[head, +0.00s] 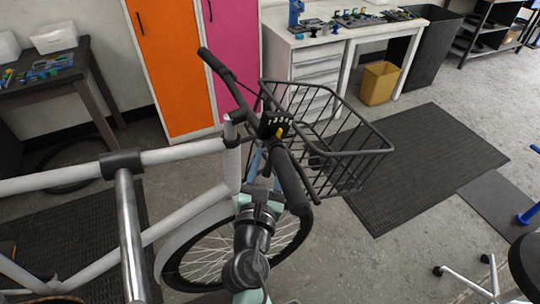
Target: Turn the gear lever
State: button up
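The bike's black handlebar (293,183) runs from the upper left to the lower middle of the head view. A small yellow part (280,132), which looks like the gear lever, sits by the black unit with light marks (275,123) at the middle of the bar. My gripper (257,160) is just left of the near grip and below the yellow part in the picture. Its fingertips are small and partly hidden by the bike and my wrist, so I cannot tell whether they are open or touch anything.
A black wire basket (345,150) is right of the handlebar. The light grey bike frame (180,152) and front wheel (185,270) lie left of my arm. A workbench (350,32) and orange cabinet (178,65) stand behind. A dark mat (425,165) leaves floor free at right.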

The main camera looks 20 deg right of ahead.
jog(key=shift+w+d, duration=0.25)
jog(key=shift+w, duration=0.1)
grip_shut()
dwell(1.3)
